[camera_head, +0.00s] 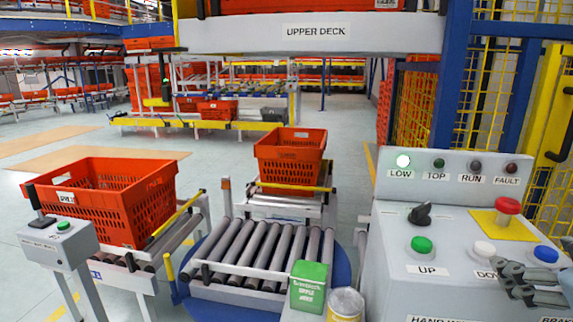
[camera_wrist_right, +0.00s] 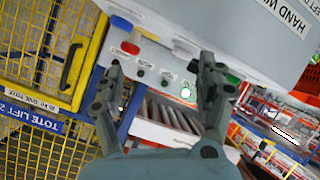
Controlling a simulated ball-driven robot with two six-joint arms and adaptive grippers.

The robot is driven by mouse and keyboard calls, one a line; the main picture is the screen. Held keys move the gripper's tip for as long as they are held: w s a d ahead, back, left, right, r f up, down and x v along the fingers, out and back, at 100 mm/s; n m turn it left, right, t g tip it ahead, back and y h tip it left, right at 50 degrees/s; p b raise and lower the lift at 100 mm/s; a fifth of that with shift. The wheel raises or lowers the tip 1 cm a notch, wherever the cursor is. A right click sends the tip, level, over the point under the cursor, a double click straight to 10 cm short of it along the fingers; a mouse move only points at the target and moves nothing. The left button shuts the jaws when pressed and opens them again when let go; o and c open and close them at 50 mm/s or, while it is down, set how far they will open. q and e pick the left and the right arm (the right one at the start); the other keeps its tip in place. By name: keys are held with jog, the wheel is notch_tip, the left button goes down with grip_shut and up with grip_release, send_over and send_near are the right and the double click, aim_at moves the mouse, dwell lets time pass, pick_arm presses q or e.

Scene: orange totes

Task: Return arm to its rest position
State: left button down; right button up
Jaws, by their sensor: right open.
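My right gripper (camera_head: 515,281) is at the lower right edge in the head view, over the front right of the grey control panel (camera_head: 390,240). Its fingers are spread with nothing between them. In the wrist view the open right gripper (camera_wrist_right: 160,68) shows its two fingers apart, with the panel beyond them. The rest of the right arm is mostly outside the head view. My left gripper is in neither view.
The panel bears a green UP button (camera_head: 421,245), a black knob (camera_head: 420,215), a red button (camera_head: 507,207) and a blue button (camera_head: 545,254). The LOW lamp (camera_head: 403,161) is lit. Orange totes (camera_head: 120,200) stand left and beyond the rollers (camera_head: 262,250). A yellow fence (camera_wrist_right: 60,140) stands near.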

jog(key=s+a+f+g+y, duration=0.1)
jog(key=s+a+f+g, duration=0.15)
jog(key=s+f, duration=0.2)
jog(key=s+a+f+m+g+y, duration=0.1)
jog(key=s+f+g, duration=0.2)
jog(key=s+f, duration=0.15)
jog(key=s+a+f+g+y, duration=0.1)
jog(key=s+a+f+g, duration=0.1)
jog(key=s+f+g, duration=0.3)
jog(key=s+d+f+b, duration=0.1)
jog(key=s+f, duration=0.1)
jog(key=f, duration=1.2)
jog(key=s+d+f+b, duration=0.1)
jog(key=s+f+b, duration=0.1)
jog(key=f, duration=1.2)
jog(key=s+d+f+m+b, duration=0.1)
jog(key=s+f, duration=1.6)
jog(key=f, duration=0.1)
jog(key=shift+s+d+f+g+b, duration=0.25)
jog(key=shift+s+g+b, duration=0.1)
jog(key=shift+s+g, duration=0.1)
